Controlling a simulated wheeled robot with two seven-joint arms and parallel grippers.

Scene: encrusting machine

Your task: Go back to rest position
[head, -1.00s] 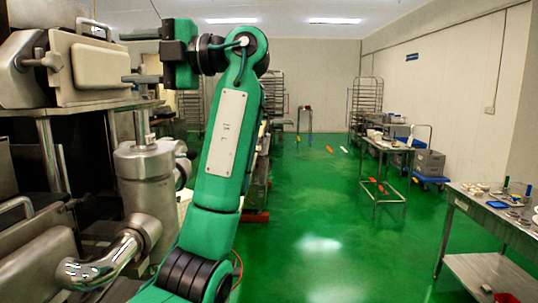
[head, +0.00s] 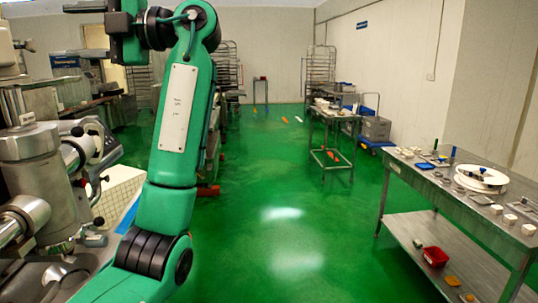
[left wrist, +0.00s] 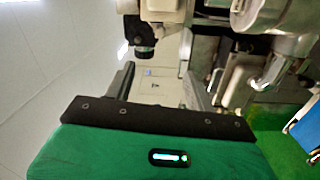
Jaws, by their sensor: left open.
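My left arm rises from the bottom of the head view. Its green and black left gripper (head: 86,29) is at the upper left, jaws pointing left and the top cut off by the frame edge. In the left wrist view the two dark fingers (left wrist: 158,86) stand apart with nothing between them. The steel encrusting machine (head: 32,158) fills the left edge of the head view. In the left wrist view machine parts (left wrist: 288,28) show beyond the fingers at the upper right. My right gripper is not in view.
A steel table (head: 420,178) with small dishes and blocks stands at the right; a red bin (head: 435,257) is on its lower shelf. A small cart (head: 330,135) and racks (head: 320,70) are farther back. Open green floor (head: 285,205) lies in the middle.

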